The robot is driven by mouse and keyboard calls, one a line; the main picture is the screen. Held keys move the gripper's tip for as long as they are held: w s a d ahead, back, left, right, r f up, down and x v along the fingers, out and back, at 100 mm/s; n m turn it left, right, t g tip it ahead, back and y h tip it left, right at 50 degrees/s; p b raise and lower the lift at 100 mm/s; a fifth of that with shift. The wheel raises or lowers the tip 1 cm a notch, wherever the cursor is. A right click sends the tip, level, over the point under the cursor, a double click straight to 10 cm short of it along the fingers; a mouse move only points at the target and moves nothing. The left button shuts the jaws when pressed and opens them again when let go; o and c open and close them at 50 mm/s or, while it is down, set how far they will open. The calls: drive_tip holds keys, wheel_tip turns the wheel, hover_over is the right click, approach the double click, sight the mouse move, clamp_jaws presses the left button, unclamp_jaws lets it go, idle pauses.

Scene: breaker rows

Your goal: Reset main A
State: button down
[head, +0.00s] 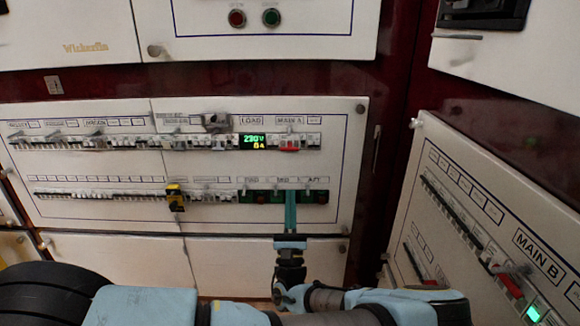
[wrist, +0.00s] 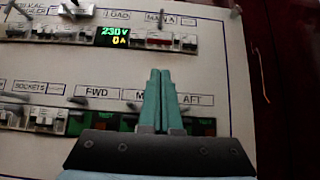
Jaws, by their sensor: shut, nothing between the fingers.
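The MAIN A breaker (head: 289,145) is at the right end of the upper breaker row, under its "MAIN A" label. It has a white body with a red part along its lower edge. It also shows in the wrist view (wrist: 159,40), above my fingertips. My gripper (head: 290,193) is shut and empty, its teal fingers pointing up in front of the lower row, below the breaker and apart from it in the picture. In the wrist view the fingers (wrist: 160,72) cover part of the middle lower label.
A meter (head: 253,142) left of MAIN A reads 230 V and 0 A. A yellow and black device (head: 175,197) sticks out of the lower row. A right-hand panel (head: 480,225) stands at an angle, with a MAIN B label (head: 538,256). Small knobs project from the panel.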

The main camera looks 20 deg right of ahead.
sight(290, 163)
drive_tip(key=shift+w, duration=0.1)
drive_tip(key=x, duration=1)
drive_tip(key=shift+r, duration=0.15)
drive_tip(key=shift+r+p, duration=0.1)
drive_tip(key=shift+p, duration=0.25)
drive_tip(key=shift+s+a+p, duration=0.1)
drive_tip(key=shift+s+p, duration=0.15)
drive_tip(key=shift+p, duration=0.1)
